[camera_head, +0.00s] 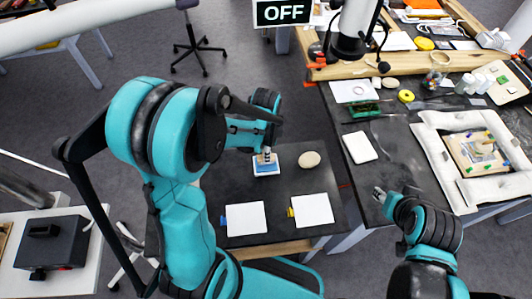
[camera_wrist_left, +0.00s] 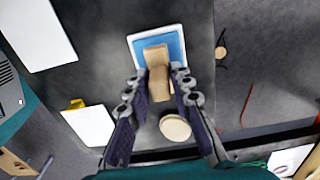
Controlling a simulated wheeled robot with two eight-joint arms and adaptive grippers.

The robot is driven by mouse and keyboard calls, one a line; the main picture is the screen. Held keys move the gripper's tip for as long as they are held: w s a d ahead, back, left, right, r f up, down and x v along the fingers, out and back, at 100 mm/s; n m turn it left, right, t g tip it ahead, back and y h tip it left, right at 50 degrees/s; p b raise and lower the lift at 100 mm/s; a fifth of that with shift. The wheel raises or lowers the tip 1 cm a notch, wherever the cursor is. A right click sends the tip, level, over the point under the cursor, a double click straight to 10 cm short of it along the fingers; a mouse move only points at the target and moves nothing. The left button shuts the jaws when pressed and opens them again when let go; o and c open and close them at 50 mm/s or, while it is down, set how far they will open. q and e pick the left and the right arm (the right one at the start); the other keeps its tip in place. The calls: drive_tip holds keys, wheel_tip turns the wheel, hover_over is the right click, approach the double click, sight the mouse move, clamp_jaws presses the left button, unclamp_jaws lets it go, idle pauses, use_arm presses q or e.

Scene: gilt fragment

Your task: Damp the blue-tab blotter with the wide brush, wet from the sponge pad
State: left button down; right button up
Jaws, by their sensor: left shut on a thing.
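My left gripper (camera_head: 264,150) is shut on the wide brush, whose tan wooden body (camera_wrist_left: 157,75) shows between its fingers (camera_wrist_left: 158,92) in the left wrist view. The brush is over the blue sponge pad (camera_wrist_left: 176,45) in its white tray, also seen in the head view (camera_head: 266,170). I cannot tell whether its bristles touch the pad. The white blue-tab blotter (camera_head: 246,219) lies at the table's near left. It also shows in the wrist view (camera_wrist_left: 38,35), its tab out of frame. My right gripper (camera_head: 381,193) is by the right-hand bench; its finger opening is unclear.
A white yellow-tab blotter (camera_head: 312,210) lies right of the blue-tab one. A round beige object (camera_head: 309,160) sits right of the pad. The dark table (camera_head: 285,190) is bare between pad and blotters. The right-hand bench holds a white card (camera_head: 359,147) and a padded frame (camera_head: 440,165).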

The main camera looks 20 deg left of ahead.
use_arm(q)
drive_tip(key=shift+r+p, duration=1.9)
drive_tip(key=shift+r, duration=0.95)
drive_tip(key=shift+f, duration=0.1)
